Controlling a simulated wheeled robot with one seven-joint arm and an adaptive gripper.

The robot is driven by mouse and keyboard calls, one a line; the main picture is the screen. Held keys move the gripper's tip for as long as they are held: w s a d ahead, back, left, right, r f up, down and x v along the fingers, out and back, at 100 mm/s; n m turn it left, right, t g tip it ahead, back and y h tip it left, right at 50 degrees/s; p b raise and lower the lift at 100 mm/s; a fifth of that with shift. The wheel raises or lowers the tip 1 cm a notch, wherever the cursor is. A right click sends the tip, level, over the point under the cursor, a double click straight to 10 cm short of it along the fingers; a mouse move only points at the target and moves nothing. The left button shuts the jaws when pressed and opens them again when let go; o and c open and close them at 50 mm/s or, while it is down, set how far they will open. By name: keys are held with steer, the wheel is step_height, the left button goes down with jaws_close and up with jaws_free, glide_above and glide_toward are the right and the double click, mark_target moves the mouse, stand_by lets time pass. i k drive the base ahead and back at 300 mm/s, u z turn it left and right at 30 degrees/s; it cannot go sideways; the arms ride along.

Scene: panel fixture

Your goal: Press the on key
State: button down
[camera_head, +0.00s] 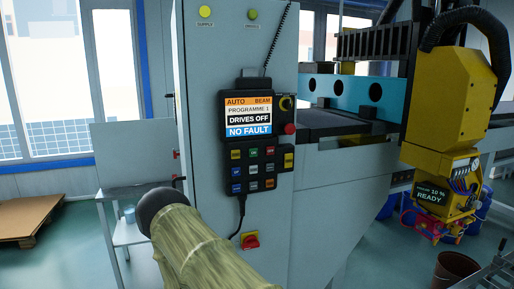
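A dark control pendant (262,140) hangs on the front of a pale grey cabinet. Its screen (249,117) reads AUTO, BEAM, PROGRAMME 1, DRIVES OFF, NO FAULT. Below it is a keypad with a yellow, a green and a red key in the top row. The green key (253,153) seems to be the on key, but its lettering is too small to read surely. A covered, yellow-green arm section with a black rounded end, apparently mine, rises at the bottom, left of and below the keypad. No gripper fingers show.
A red-and-yellow rotary switch (250,240) sits below the pendant, and a red stop button (290,128) at its right edge. A yellow machine head (445,95) hangs at right. A small table (128,233) and a wooden pallet (25,217) stand at left.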

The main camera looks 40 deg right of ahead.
mark_target(253, 152)
steer(key=z, duration=0.7)
steer(key=i, duration=0.9)
steer(key=z, duration=1.8)
steer(key=k, duration=0.95)
steer(key=u, duration=0.5)
